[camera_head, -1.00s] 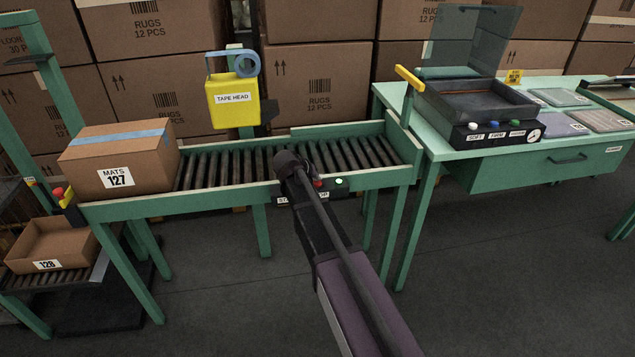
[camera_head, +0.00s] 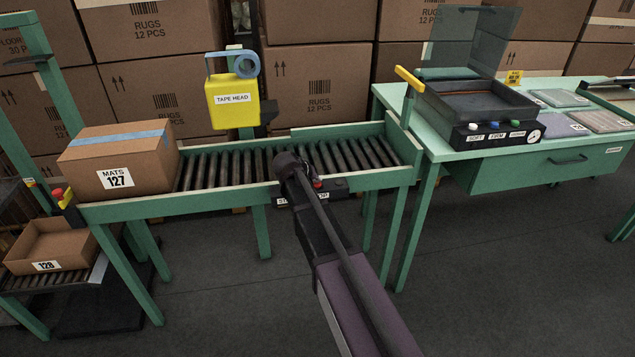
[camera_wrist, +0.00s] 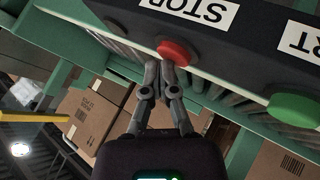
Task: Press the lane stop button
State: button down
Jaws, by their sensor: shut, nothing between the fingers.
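The red stop button (camera_wrist: 175,52) sits on a dark control box (camera_wrist: 240,38) beside an upside-down STOP label (camera_wrist: 200,11) in the wrist view. In the head view the red button (camera_head: 317,184) shows just right of my arm's end, on the conveyor's front rail. My gripper (camera_wrist: 160,68) is shut and empty, its fingertips at the button's lower edge in the wrist view. They look to be in contact, though the exact contact is hard to see. A green button (camera_wrist: 293,109) sits to the right, by a partly cropped label. In the head view my arm hides the fingertips.
The roller conveyor (camera_head: 230,172) carries a MATS 127 carton (camera_head: 120,160) at its left end, with a yellow tape head (camera_head: 233,103) above. A green bench (camera_head: 560,160) with a dark machine (camera_head: 480,110) stands right. Open floor lies in front.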

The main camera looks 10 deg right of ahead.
aim_at(317, 185)
jog(key=shift+r+p, duration=0.8)
jog(key=shift+r, duration=0.15)
notch_tip(317, 185, up, 5)
jog(key=p, duration=0.5)
jog(key=shift+s, duration=0.1)
dwell(0.8)
jog(key=s+g+y+p, duration=0.6)
jog(key=s, duration=2.2)
jog(key=shift+s+d+r+n+y+p, duration=0.25)
jog(key=shift+r+n+y+p, duration=0.05)
jog(key=shift+r+y, duration=0.15)
